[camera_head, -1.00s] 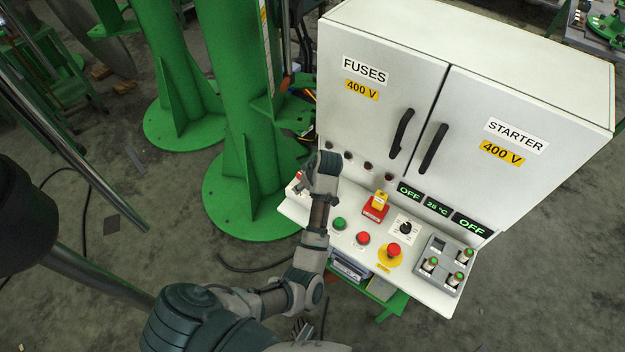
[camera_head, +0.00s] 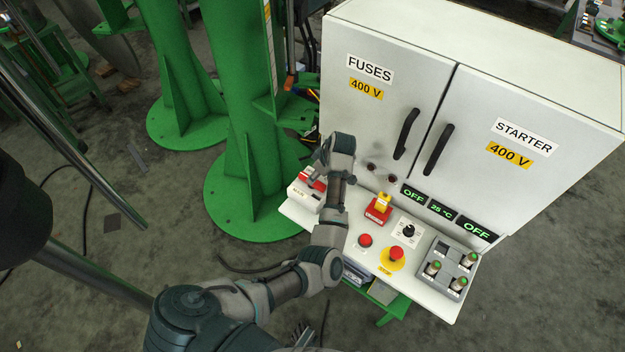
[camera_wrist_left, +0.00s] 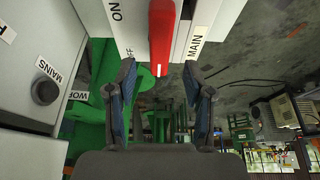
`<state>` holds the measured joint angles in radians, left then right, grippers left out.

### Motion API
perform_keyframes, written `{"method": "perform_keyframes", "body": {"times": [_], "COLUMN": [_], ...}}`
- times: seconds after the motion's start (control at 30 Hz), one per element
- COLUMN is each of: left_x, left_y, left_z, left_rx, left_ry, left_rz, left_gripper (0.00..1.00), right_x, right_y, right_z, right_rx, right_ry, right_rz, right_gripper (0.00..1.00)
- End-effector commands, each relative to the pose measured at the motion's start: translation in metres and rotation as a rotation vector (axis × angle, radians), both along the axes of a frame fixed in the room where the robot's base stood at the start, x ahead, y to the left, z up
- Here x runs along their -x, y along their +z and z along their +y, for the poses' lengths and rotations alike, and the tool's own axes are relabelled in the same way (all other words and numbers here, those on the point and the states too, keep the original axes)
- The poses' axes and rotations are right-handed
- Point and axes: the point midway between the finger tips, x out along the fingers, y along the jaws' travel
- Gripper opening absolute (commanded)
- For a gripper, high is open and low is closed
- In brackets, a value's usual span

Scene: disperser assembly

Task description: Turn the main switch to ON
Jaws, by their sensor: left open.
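The main switch is a white box (camera_head: 302,195) with a red handle (camera_head: 316,182) at the left end of the control panel. In the left wrist view the red handle (camera_wrist_left: 161,30) points down the picture, beside a plate (camera_wrist_left: 118,20) with ON and a partly hidden OFF. A MAIN label (camera_wrist_left: 196,42) is on its other side. My left gripper (camera_wrist_left: 160,82) is open, its fingertips on either side of the handle's lower end with gaps showing. In the head view the left gripper (camera_head: 319,178) is at the switch, its fingers partly hidden. My right gripper is not in view.
The white cabinet (camera_head: 465,90) rises behind the panel. Along the panel are a yellow-and-red switch (camera_head: 379,208), a rotary knob (camera_head: 408,231), a red button (camera_head: 365,241), an emergency stop (camera_head: 395,254) and a grey socket block (camera_head: 447,268). Green columns (camera_head: 243,130) stand left.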

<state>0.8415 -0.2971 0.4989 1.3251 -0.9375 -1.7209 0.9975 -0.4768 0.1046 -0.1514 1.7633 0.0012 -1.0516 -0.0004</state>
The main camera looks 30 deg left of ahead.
Motion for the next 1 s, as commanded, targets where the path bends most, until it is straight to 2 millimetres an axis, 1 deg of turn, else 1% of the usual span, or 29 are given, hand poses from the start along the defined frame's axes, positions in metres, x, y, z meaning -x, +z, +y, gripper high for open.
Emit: {"method": "perform_keyframes", "body": {"times": [0.03, 0.1, 0.3, 0.43, 0.67, 0.7, 0.77, 0.8, 0.87, 0.9, 1.0], "left_x": [0.0, -0.001, -0.002, -0.002, -0.002, -0.002, -0.002, -0.002, -0.002, -0.002, -0.002], "left_y": [-0.012, -0.023, -0.044, -0.049, -0.048, -0.048, -0.048, -0.048, -0.048, -0.048, -0.048], "left_z": [0.003, 0.007, 0.018, 0.021, 0.021, 0.02, 0.02, 0.02, 0.019, 0.019, 0.018], "left_rx": [-0.001, -0.001, 0.001, 0.003, 0.002, 0.001, 0.001, 0.001, 0.001, 0.0, 0.001], "left_ry": [-0.001, -0.001, -0.001, -0.001, -0.001, -0.001, -0.002, -0.002, -0.002, -0.002, -0.003], "left_rz": [0.003, 0.001, 0.0, -0.002, -0.002, -0.002, -0.001, -0.001, -0.001, -0.001, -0.001], "left_gripper": [0.52, 0.52, 0.52, 0.52, 0.52, 0.42, 0.27, 0.17, 0.02, 0.0, 0.0], "right_x": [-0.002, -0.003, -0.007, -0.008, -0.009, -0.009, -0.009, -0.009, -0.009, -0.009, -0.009], "right_y": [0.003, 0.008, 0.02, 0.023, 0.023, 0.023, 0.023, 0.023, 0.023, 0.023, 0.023], "right_z": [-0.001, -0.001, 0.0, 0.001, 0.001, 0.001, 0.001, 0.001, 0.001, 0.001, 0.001], "right_rx": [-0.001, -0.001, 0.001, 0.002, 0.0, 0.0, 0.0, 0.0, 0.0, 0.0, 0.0], "right_ry": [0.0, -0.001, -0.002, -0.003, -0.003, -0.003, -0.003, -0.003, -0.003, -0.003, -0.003], "right_rz": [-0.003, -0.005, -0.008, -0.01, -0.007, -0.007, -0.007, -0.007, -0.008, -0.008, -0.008], "right_gripper": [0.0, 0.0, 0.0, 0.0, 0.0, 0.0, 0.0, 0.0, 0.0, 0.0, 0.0]}}
